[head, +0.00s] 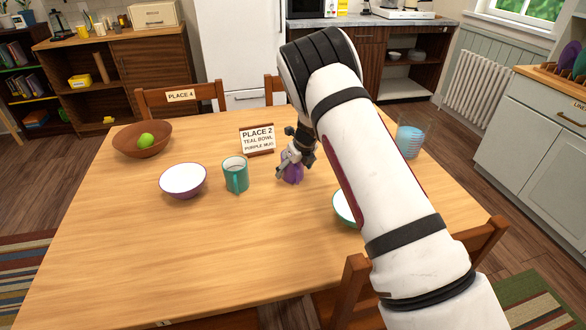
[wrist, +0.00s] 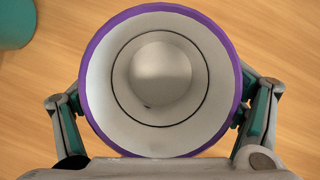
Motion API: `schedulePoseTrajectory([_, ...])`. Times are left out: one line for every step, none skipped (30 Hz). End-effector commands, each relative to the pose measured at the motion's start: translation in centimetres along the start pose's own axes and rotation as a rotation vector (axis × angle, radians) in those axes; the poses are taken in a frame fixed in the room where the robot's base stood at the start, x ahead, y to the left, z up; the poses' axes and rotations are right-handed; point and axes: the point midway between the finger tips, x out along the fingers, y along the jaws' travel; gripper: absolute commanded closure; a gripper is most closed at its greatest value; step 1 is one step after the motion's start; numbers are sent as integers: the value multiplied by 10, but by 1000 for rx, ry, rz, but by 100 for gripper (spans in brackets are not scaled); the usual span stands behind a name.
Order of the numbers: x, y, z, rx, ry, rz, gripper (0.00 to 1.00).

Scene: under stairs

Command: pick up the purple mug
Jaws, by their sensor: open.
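The purple mug (head: 292,174) stands on the wooden table (head: 130,255) in the head view, partly hidden by my gripper (head: 291,164). In the wrist view I look straight down into the mug (wrist: 160,10), with its purple rim and white, empty inside. My gripper also shows in the wrist view (wrist: 160,115), with one finger on each side of the mug. The fingers are open around it. I cannot tell whether they touch its wall. The mug's handle is not visible.
A teal mug (head: 236,176) and a purple bowl (head: 183,182) stand left of the purple mug. A sign (head: 257,138) reads "PLACE 2, TEAL BOWL, PURPLE MUG". A teal bowl (head: 343,209) is partly hidden by my arm. A blue cup (head: 409,142) stands at the right.

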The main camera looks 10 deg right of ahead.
Motion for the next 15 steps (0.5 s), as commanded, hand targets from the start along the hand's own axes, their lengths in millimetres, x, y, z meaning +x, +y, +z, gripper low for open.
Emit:
schedulePoseTrajectory([0,0,0,0,-1,0,12])
schedulePoseTrajectory([0,0,0,0,-1,0,12])
schedulePoseTrajectory([0,0,0,0,0,0,12])
schedulePoseTrajectory([0,0,0,0,0,0,12])
schedulePoseTrajectory([0,0,0,0,0,0,15])
schedulePoseTrajectory([0,0,0,0,0,0,24])
schedulePoseTrajectory([0,0,0,0,0,0,31])
schedulePoseTrajectory([0,0,0,0,0,0,37])
schedulePoseTrajectory([0,0,0,0,0,0,46])
schedulePoseTrajectory([0,0,0,0,0,0,53])
schedulePoseTrajectory([0,0,0,0,0,0,60])
schedulePoseTrajectory([0,0,0,0,0,0,69])
schedulePoseTrajectory([0,0,0,0,0,0,72])
schedulePoseTrajectory([0,0,0,0,0,0,72])
schedulePoseTrajectory([0,0,0,0,0,0,73])
